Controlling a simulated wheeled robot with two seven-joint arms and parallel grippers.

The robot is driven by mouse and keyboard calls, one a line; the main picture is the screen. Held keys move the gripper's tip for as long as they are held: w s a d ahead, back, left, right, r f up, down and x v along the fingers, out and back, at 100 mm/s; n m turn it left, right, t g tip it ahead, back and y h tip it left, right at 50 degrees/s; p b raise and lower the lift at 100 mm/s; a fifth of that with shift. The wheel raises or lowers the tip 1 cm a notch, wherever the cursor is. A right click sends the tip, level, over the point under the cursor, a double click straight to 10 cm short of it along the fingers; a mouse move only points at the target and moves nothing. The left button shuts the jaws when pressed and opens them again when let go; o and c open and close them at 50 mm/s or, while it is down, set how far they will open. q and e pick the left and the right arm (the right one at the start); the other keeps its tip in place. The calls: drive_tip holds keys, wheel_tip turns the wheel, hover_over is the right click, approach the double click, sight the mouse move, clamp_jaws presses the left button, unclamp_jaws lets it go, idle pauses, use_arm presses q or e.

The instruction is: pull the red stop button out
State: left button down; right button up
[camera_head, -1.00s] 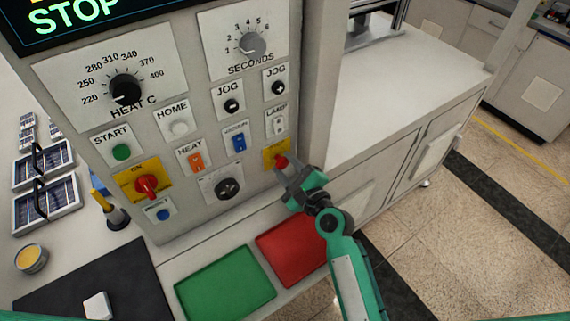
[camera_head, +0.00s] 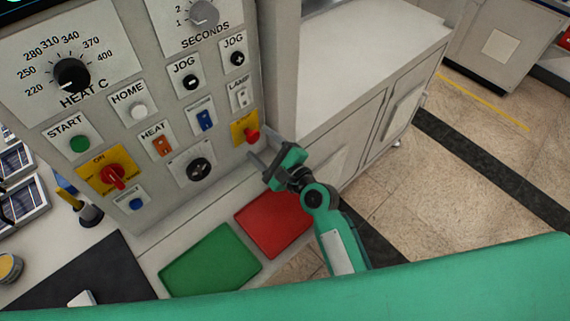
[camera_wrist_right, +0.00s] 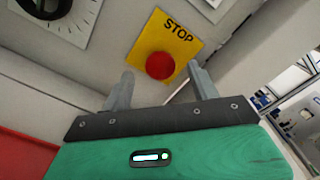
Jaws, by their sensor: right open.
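The red stop button (camera_head: 252,136) sits on a yellow plate (camera_head: 239,130) at the lower right of the grey control panel. In the right wrist view the button (camera_wrist_right: 160,66) is a round red cap on the yellow plate (camera_wrist_right: 183,41) marked STOP. My right gripper (camera_head: 259,147) is open and empty just in front of the panel, beside and a little below the button. In the wrist view its two fingers (camera_wrist_right: 160,85) stand apart, with the button ahead between them and not gripped. My left gripper is not in view.
A red-and-yellow ON switch (camera_head: 113,176) and a round black knob (camera_head: 200,168) share the panel. A panel edge post (camera_head: 284,70) rises right of the button. A green surface crosses the bottom.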

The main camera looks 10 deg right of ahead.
drive_tip(key=b+v, duration=0.2)
drive_tip(key=v, duration=0.9)
drive_tip(key=shift+b, duration=0.3)
drive_tip(key=shift+s+d, duration=0.1)
